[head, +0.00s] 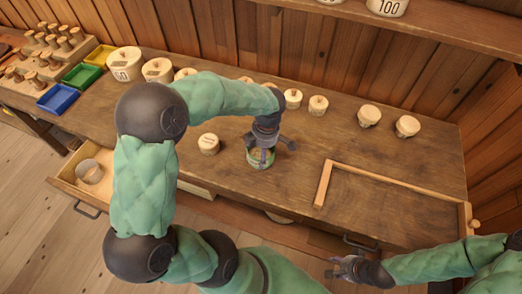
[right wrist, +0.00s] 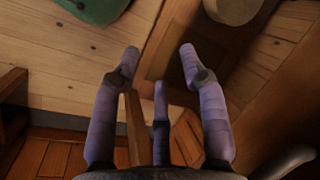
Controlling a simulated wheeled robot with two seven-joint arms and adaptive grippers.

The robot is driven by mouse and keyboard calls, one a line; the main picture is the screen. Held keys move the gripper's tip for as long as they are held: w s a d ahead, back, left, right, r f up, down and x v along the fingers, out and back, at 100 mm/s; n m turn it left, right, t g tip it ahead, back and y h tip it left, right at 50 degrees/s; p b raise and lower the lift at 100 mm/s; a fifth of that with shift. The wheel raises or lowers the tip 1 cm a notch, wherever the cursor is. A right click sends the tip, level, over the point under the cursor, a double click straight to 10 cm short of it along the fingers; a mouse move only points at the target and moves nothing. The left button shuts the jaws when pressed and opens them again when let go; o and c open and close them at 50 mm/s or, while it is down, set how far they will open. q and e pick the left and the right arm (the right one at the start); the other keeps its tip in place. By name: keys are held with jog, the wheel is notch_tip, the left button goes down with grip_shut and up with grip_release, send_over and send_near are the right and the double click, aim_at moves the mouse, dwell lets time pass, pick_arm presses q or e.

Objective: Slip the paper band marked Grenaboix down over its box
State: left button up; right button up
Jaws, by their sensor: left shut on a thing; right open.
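A short round piece with a green and reddish pattern (head: 260,161) stands upright on the bench, left of the wooden corner frame. It looks like a printed band, but I cannot read a name on it or tell whether a box is inside. My left gripper (head: 266,153) reaches down from above and is shut on this piece; its fingers partly hide it. My right gripper (head: 345,269) is open and empty in front of the bench's front edge. Its spread fingers (right wrist: 160,50) show in the right wrist view with nothing between them.
A pale round box (head: 208,144) stands left of the held piece. Several lidded boxes line the back. A wooden corner frame (head: 324,185) lies at right. An open drawer (head: 68,180) holds a grey round container (head: 91,172). Blue (head: 58,98), green and yellow trays stand left.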

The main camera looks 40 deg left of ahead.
pick_arm(q)
jog(key=shift+f+b, duration=0.2)
jog(key=shift+b, duration=0.1)
dwell(0.4)
jog(key=o, duration=0.6)
jog(key=shift+r+p, duration=0.5)
jog(key=shift+r, duration=0.35)
dwell(0.9)
jog(key=shift+r+p, duration=2.15)
jog(key=shift+r, duration=1.3)
jog(key=shift+r, duration=0.1)
